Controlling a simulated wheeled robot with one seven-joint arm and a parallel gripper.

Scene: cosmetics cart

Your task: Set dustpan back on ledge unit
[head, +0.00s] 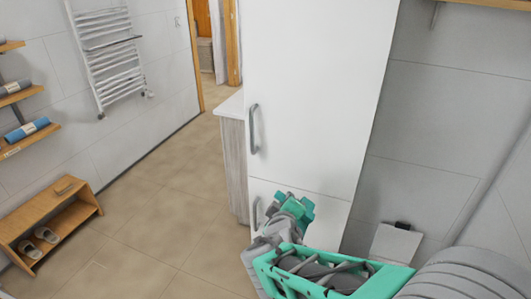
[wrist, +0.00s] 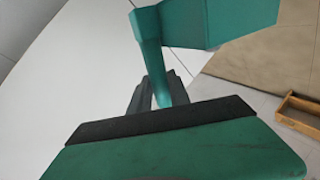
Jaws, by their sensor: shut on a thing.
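The dustpan (wrist: 205,22) is a teal piece at the top of the wrist view, with a narrow stem running down from it. My gripper (wrist: 157,94) is shut on that stem; its dark fingers show behind the green, black-edged housing. In the head view my gripper is at the lower middle, in front of the white cabinet, and I cannot clearly tell dustpan from gripper there. Wooden wall ledges (head: 30,132) stand at the left of the head view. I cannot tell for certain whether they are the ledge unit.
A tall white cabinet (head: 310,90) stands close ahead, with a counter (head: 232,104) behind it. A low wooden bench (head: 62,203) with slippers stands by the left wall; it also shows in the wrist view (wrist: 305,113). A towel rail (head: 108,50) hangs above. The tiled floor between is clear.

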